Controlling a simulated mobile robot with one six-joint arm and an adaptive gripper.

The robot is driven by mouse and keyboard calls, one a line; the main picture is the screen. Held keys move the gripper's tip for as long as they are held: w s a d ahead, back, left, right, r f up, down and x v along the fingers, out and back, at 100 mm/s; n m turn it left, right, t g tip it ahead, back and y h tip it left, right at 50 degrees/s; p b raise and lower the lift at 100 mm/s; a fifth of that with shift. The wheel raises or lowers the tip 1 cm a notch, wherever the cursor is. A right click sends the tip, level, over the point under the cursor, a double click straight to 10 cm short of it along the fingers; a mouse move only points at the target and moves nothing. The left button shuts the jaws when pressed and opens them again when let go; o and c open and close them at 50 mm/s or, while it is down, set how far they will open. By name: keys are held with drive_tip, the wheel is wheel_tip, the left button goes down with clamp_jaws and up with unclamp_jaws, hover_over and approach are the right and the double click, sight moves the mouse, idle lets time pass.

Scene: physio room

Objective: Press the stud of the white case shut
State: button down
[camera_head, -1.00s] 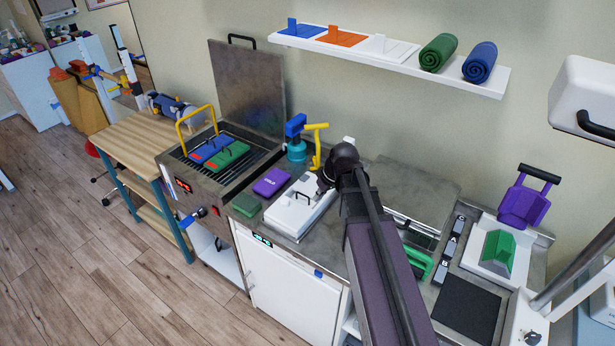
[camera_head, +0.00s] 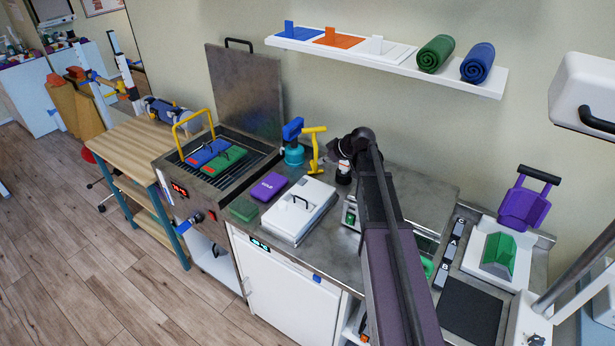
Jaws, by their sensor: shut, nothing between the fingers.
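The white case (camera_head: 292,223) lies flat on the metal counter, with a black handle on its top face. Its lid looks down, but its stud is too small to make out. My gripper (camera_head: 343,178) is beyond the case's far right corner, apart from it, and shut with nothing held. My arm comes in from the lower right and hides part of the counter right of the case.
A purple pack (camera_head: 269,187) and a green pack (camera_head: 243,208) lie left of the case. A blue-green canister (camera_head: 294,153) and a yellow-handled tool (camera_head: 315,150) stand behind. A small metal device (camera_head: 350,215) sits to the right.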

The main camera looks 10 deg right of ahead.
drive_tip(key=shift+w+f, duration=0.1)
drive_tip(key=shift+f, duration=0.05)
drive_tip(key=b, duration=0.7)
hover_over(300, 180)
drive_tip(key=s+d, duration=0.2)
wheel_tip(300, 180, down, 7)
drive_tip(key=shift+w+r, duration=0.1)
drive_tip(key=shift+w, duration=0.05)
drive_tip(key=shift+w+a+f+b, duration=0.1)
drive_tip(key=shift+f+b, duration=0.25)
drive_tip(key=shift+b, duration=0.05)
drive_tip(key=shift+f+b, duration=1.65)
